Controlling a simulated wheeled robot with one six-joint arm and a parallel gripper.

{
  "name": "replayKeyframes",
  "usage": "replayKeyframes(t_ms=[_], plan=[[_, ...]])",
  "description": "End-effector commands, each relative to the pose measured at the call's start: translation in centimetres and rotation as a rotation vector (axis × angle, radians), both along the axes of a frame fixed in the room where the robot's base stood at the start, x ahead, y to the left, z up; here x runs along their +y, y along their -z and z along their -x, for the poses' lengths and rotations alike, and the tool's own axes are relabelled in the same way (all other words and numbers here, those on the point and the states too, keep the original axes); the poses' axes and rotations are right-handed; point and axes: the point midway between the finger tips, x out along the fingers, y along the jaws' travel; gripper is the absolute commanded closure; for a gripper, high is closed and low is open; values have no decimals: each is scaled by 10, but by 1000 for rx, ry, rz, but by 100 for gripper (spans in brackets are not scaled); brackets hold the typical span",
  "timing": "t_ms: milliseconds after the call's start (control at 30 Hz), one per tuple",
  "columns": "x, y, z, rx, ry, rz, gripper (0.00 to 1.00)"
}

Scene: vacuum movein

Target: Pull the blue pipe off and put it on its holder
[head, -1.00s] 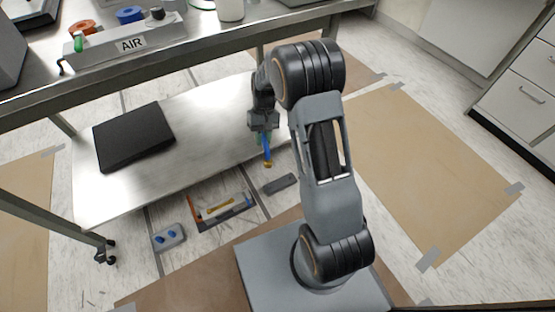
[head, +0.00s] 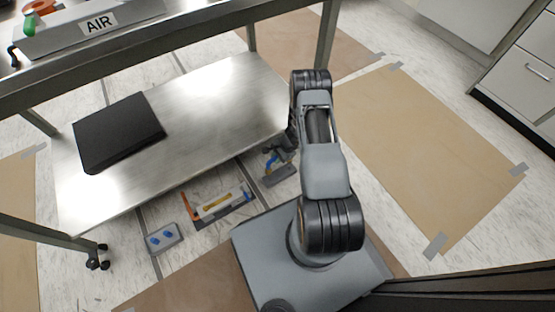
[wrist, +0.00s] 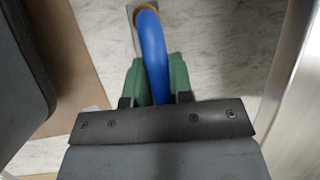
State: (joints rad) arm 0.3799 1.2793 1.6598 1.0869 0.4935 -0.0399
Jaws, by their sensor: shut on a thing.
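The blue pipe (wrist: 151,45) is between the green fingers of my gripper (wrist: 156,82) in the wrist view, and the jaws are shut on it. It curves away from the fingers, with a brass-coloured end (wrist: 147,7) at the top edge. In the head view the blue pipe (head: 268,159) and my gripper (head: 273,152) are small, beside the low shelf's right front corner. The pipe's end is over or close to a grey block (head: 281,177) on the floor; I cannot tell whether they touch. Which thing is the pipe's holder is unclear.
A steel shelf (head: 215,110) with a black flat case (head: 118,132) lies left of my arm. On the floor are a tray (head: 226,217) with orange and yellow items and a grey box (head: 165,250) with two blue pieces. Taped brown sheets (head: 420,160) cover clear floor at right.

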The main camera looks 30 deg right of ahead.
Motion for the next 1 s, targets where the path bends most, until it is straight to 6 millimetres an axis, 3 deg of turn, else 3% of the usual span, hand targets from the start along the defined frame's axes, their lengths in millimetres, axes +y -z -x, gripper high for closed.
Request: replayKeyframes(t_ms=[733,1000], plan=[[-2,44,2,-2,36,-1,100],[-2,48,2,-2,36,-1,100]])
